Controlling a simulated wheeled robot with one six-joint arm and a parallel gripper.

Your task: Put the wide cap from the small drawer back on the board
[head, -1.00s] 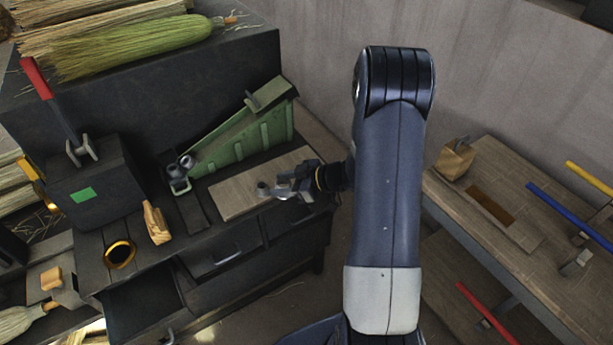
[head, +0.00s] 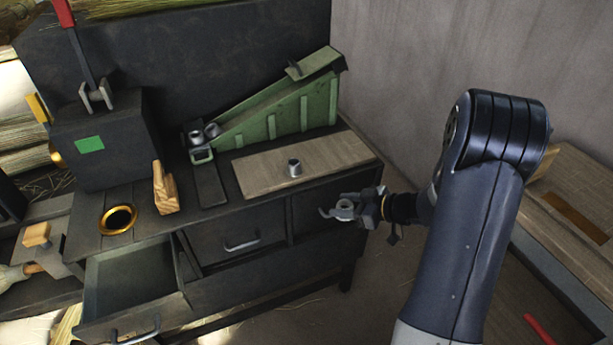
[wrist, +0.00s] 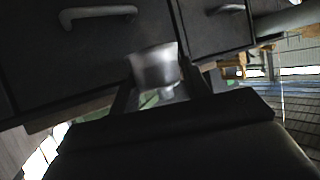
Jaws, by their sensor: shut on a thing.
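My gripper (head: 343,208) is shut on a grey metal cap (wrist: 155,68), which looks wide at the top with a narrower part below in the wrist view. In the head view the gripper is near the cabinet's right front, by a closed drawer front (head: 318,208). The pale wooden board (head: 262,176) lies on the cabinet top, to the left of and behind the gripper. Another small metal cap (head: 294,168) stands upright on the board. The held cap is apart from the board. The drawer at the left front (head: 135,285) is open and appears empty.
A green sloped bin (head: 285,112) stands behind the board, with metal rollers (head: 204,134) at its low end. A wooden block (head: 165,190) and a gold ring (head: 118,218) are on the left of the cabinet top. A bench (head: 575,205) stands at the right.

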